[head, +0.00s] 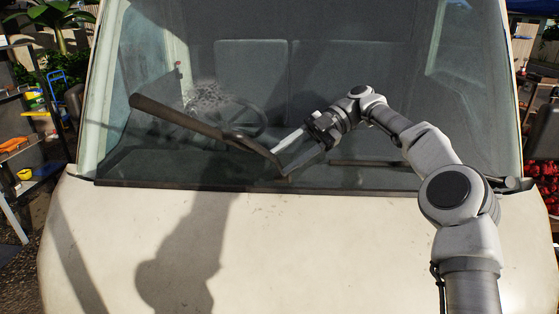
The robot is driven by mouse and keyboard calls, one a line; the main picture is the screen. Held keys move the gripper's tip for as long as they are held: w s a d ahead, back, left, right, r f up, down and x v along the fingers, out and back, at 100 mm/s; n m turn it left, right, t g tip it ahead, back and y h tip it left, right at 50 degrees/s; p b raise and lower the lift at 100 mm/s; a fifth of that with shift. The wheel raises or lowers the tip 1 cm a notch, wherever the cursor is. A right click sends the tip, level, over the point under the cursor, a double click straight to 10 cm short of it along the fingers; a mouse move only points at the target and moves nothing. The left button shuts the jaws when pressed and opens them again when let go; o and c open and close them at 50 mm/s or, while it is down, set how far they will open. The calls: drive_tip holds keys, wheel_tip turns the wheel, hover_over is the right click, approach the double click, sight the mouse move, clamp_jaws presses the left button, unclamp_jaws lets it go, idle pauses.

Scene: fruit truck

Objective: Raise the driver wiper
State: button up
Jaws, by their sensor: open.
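The driver wiper (190,122) is a dark bar in front of the windshield (330,85), on the side with the steering wheel (240,117). It slants from its low end near the middle of the windshield's bottom edge up to the left. Its upper left end looks large and seems to stand off the glass, but I cannot tell by how much. My gripper (281,163) is open, its two fingers pointing left and down beside the wiper's lower end. I cannot tell whether a finger touches the wiper.
The other wiper (375,164) lies low along the right part of the windshield's base, partly behind my arm. The pale hood (320,250) is clear. Shelves with colourful goods (35,120) stand at the left, and red produce (549,198) at the right.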

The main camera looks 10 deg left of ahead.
drive_tip(key=shift+p+v, duration=2.75)
drive_tip(key=shift+p, duration=0.15)
drive_tip(key=shift+f, duration=0.1)
